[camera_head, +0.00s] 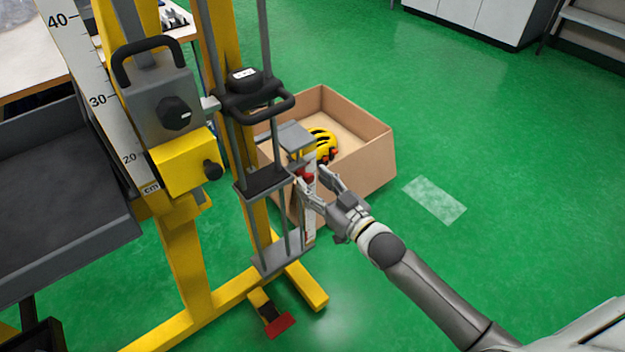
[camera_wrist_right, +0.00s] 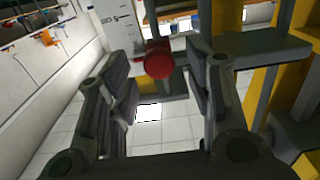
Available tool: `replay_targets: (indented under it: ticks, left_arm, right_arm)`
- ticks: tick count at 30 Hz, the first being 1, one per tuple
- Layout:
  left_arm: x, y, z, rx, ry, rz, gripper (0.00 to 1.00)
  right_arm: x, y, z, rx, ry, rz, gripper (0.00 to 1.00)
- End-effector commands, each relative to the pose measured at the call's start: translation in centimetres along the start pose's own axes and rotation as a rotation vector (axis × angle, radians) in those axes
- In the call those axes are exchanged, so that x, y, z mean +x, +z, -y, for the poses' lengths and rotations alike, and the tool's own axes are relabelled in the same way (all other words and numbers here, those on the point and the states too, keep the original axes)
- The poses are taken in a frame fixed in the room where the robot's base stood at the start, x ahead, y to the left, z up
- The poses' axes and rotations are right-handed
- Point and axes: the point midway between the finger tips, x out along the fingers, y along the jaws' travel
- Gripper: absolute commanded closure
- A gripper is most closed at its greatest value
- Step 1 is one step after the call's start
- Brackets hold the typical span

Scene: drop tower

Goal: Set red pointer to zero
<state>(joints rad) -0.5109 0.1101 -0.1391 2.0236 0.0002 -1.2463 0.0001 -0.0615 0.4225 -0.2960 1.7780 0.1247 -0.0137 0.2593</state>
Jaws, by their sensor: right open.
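The red pointer (camera_head: 307,178) is a small red piece on a narrow upright white strip (camera_head: 309,226) at the right side of the tower. In the right wrist view it shows as a round red knob (camera_wrist_right: 158,60) between the two fingertips. My right gripper (camera_head: 311,174) is open, with its fingers on either side of the red piece. I cannot tell whether either finger touches it. The pointer's exact reading on the strip is too small to make out. My left gripper is not in view.
The yellow tower frame (camera_head: 186,265) carries a large centimetre scale (camera_head: 88,80) and a grey carriage (camera_head: 262,184) on rods. A cardboard box (camera_head: 372,165) with a yellow helmet (camera_head: 322,143) stands close behind my right gripper. The green floor (camera_head: 510,200) at right is mostly clear.

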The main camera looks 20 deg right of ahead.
Motion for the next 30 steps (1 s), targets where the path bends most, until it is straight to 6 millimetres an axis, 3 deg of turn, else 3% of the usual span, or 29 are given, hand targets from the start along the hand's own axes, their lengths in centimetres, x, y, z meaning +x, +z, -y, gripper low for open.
replay_targets:
  ticks: [13, 30]
  left_arm:
    - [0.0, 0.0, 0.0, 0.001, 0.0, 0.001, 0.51]
    - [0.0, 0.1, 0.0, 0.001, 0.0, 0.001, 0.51]
  right_arm:
    - [-5.7, -0.1, -0.1, -0.001, 0.001, -0.001, 0.53]
    - [-6.6, -0.2, -0.1, -0.001, 0.001, -0.004, 0.53]
